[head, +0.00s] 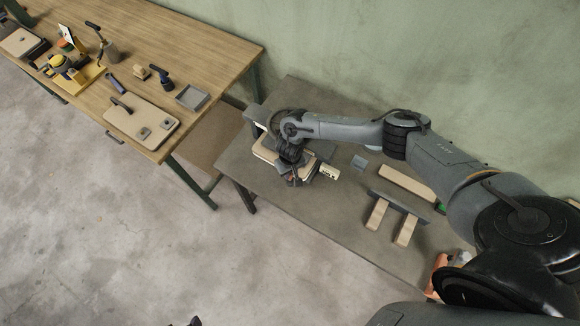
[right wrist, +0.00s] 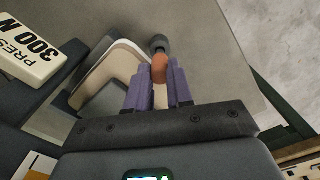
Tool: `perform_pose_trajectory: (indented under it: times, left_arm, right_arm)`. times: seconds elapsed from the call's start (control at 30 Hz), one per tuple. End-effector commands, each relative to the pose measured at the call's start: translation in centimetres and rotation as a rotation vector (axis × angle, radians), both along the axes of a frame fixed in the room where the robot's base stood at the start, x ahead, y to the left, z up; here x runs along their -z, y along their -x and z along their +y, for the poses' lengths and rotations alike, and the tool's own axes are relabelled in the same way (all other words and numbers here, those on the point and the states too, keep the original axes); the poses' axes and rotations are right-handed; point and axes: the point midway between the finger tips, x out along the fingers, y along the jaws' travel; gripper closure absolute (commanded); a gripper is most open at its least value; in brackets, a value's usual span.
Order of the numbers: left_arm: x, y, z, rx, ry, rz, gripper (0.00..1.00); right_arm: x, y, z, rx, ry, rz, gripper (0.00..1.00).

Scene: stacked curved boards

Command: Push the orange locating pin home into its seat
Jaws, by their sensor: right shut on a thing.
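The orange locating pin (right wrist: 160,68) is between the purple fingertips of my right gripper (right wrist: 157,84) in the right wrist view. The gripper is shut on it. A dark grey round piece (right wrist: 159,44) is at the pin's far end; I cannot tell how deep the pin sits. The pale curved boards (right wrist: 122,62) lie beside and under the fingers. In the head view my right gripper (head: 295,178) is over the stacked boards (head: 268,152) on the grey table and hides the pin. My left gripper does not show.
A cream block marked "PRES 300 N" (right wrist: 32,50) is close by; it also shows in the head view (head: 329,172). On the grey table (head: 335,225) are a small grey block (head: 359,163), a pale board (head: 407,183) and a two-legged rack (head: 399,207). A wooden bench (head: 205,55) holds tools.

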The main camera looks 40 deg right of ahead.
Motion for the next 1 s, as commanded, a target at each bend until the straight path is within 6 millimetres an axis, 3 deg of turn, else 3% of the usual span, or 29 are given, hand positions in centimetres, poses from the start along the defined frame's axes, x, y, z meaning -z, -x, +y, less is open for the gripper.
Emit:
perform_pose_trajectory:
  times: [0.57,0.6,0.77,1.0]
  left_arm:
    - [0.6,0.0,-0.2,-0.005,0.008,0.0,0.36]
    - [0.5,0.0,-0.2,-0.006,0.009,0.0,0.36]
    - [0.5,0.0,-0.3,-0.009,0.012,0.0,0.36]
    - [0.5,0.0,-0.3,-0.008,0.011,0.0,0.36]
  right_arm:
    - [1.5,0.0,0.0,0.001,0.0,0.0,1.0]
    - [1.4,0.0,0.0,0.0,0.0,0.0,0.74]
    - [1.4,0.0,0.0,0.0,0.0,0.0,0.5]
    - [1.4,0.0,0.0,0.0,0.0,0.0,0.49]
